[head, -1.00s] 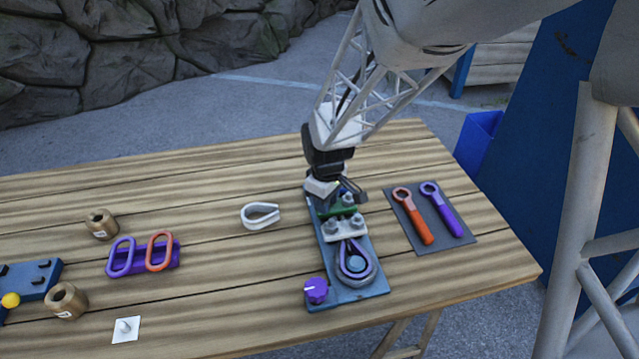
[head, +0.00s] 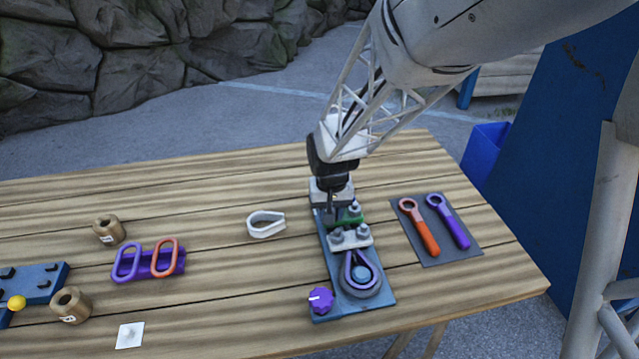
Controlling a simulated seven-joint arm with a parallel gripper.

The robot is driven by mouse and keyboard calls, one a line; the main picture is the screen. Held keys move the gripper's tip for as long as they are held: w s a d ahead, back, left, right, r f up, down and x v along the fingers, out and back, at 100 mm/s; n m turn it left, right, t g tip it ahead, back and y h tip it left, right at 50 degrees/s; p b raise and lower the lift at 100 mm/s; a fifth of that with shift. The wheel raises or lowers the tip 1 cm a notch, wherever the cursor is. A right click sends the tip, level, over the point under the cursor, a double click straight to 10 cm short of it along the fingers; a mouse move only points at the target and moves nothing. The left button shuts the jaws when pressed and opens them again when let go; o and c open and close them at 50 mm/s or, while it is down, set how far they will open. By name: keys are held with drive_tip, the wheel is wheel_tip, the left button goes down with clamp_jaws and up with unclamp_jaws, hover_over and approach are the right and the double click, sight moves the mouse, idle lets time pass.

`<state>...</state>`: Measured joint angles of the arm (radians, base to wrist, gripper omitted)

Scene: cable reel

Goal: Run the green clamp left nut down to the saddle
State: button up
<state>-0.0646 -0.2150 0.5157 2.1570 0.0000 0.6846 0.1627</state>
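The green clamp (head: 352,213) sits on the blue base plate (head: 384,299), behind a white clamp (head: 350,241) that has two nuts. My gripper (head: 332,212) points down at the left end of the green clamp. Its fingers cover the green clamp's left nut and the saddle below it, so I cannot see how high that nut sits. A nut on the green clamp's right side (head: 354,207) shows. The finger gap is too small and dark to read.
A purple knob (head: 320,300) and a looped cable round a thimble (head: 361,272) are at the plate's front. Orange (head: 420,228) and purple (head: 448,221) wrenches lie on a dark mat at right. A white thimble (head: 266,224) lies on clear wood at left.

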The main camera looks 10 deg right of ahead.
drive_tip(key=shift+w+r+m, duration=0.1)
drive_tip(key=shift+r+m, duration=0.05)
drive_tip(key=shift+m, duration=0.15)
drive_tip(key=o, duration=0.9)
wheel_tip(320, 180, up, 7)
drive_tip(key=shift+r, duration=0.35)
idle(0.5)
